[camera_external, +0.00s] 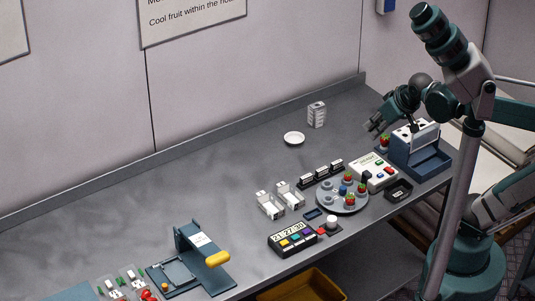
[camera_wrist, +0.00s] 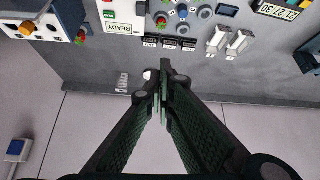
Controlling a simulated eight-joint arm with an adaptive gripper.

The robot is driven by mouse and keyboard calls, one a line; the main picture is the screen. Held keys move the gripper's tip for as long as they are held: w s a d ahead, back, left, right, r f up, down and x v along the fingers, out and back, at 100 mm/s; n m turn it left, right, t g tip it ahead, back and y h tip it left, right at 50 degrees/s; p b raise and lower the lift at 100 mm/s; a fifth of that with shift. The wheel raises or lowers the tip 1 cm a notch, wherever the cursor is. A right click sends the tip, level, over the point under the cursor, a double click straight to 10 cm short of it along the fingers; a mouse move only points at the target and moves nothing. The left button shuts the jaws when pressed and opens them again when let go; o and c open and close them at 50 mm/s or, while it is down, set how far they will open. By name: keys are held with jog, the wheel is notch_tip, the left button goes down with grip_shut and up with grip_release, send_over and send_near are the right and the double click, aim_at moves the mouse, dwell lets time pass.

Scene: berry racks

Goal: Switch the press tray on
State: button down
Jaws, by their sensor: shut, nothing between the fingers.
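My gripper (camera_external: 374,126) is shut and empty, raised near the back right of the bench, beside the blue-and-white box (camera_external: 414,146). In the wrist view its dark fingers (camera_wrist: 160,82) meet above the bench. No object is plainly marked as the press tray. Two white switch units (camera_external: 270,204) stand mid-bench and also show in the wrist view (camera_wrist: 217,42). A row of small black labelled blocks (camera_external: 321,174) is behind them; their labels are too small to read.
A round grey plate (camera_external: 341,207) carries berries and coloured pieces. Near it are a white panel reading READY (camera_wrist: 123,20), a clock panel (camera_external: 292,238) and a white knob (camera_external: 332,222). A white dish (camera_external: 294,138) is at the back. The bench's left middle is clear.

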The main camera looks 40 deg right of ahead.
jog(key=w+a+r+n+g+y+p, duration=0.1)
jog(key=w+a+r+n, duration=0.1)
jog(key=w+a, duration=0.45)
jog(key=w+a+r+n+y+p, duration=0.15)
jog(key=w+a, duration=0.25)
jog(key=a, duration=0.6)
jog(key=w+a+f+n+g, duration=0.1)
jog(key=w+a+n, duration=0.1)
jog(key=a, duration=0.9)
jog(key=w+a+f+n+g, duration=0.1)
jog(key=w+a+n, duration=0.1)
jog(key=a, duration=0.9)
jog(key=s+a+f+n+g+p, duration=0.1)
jog(key=s+a+f+n, duration=0.15)
jog(key=a, duration=0.85)
jog(key=s+a+f+n+g+p, duration=0.1)
jog(key=a+f, duration=0.2)
jog(key=a, duration=0.7)
jog(key=s+a+f+n, duration=0.1)
jog(key=s+a+f, duration=0.2)
jog(key=a, duration=0.3)
jog(key=s+a+f+n+p, duration=0.1)
jog(key=s+a+f, duration=0.2)
jog(key=a, duration=0.4)
jog(key=s+a+f+n+g, duration=0.1)
jog(key=s+a+f, duration=0.2)
jog(key=a, duration=0.3)
jog(key=shift+s+a+f+p, duration=0.15)
jog(key=shift+s+f+p, duration=0.2)
jog(key=shift+f, duration=0.25)
